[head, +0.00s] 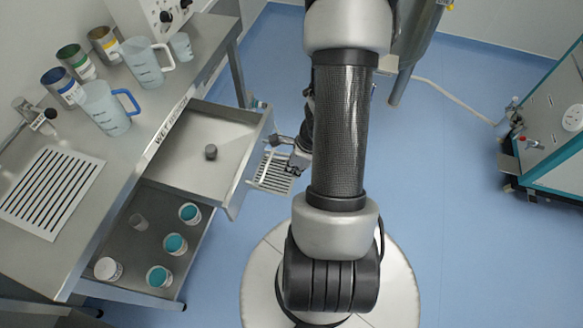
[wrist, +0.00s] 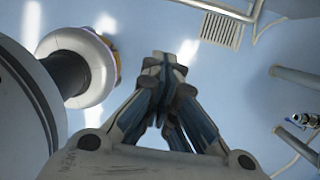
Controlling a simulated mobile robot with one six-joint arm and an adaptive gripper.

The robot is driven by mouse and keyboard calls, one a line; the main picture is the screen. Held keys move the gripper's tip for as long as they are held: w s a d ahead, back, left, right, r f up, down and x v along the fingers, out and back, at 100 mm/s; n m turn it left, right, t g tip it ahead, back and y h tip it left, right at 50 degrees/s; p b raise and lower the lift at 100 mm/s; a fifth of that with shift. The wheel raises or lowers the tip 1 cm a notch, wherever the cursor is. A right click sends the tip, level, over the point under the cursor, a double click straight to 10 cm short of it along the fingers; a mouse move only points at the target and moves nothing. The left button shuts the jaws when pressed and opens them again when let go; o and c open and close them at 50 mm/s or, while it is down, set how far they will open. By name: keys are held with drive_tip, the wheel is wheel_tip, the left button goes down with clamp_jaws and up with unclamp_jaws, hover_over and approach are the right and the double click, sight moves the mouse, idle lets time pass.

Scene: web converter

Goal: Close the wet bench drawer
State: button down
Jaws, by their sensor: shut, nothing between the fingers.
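The wet bench drawer (head: 185,150) is pulled out from under the metal bench. A small grey cylinder (head: 210,152) stands inside it. The drawer's front panel (head: 248,168) faces right, toward my arm. My gripper (head: 283,143) is just right of that panel, partly hidden behind my arm links; I cannot tell whether it touches the panel. In the wrist view my gripper (wrist: 167,75) is shut and empty, with floor behind it.
The bench top (head: 135,150) holds jugs, cans and a slotted sink plate (head: 52,190). A lower shelf (head: 140,245) carries several jars. A slotted grate (head: 270,172) shows beyond the drawer front. A teal-edged cabinet (head: 555,130) stands right; blue floor between is mostly clear.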

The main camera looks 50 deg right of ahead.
drive_tip(key=w+a+f+b, duration=0.2)
drive_tip(key=w+f+b, duration=0.1)
drive_tip(key=w+f, duration=0.2)
drive_tip(key=shift+f+b, duration=0.2)
drive_tip(key=shift+b, duration=0.2)
drive_tip(key=shift+w+a, duration=0.1)
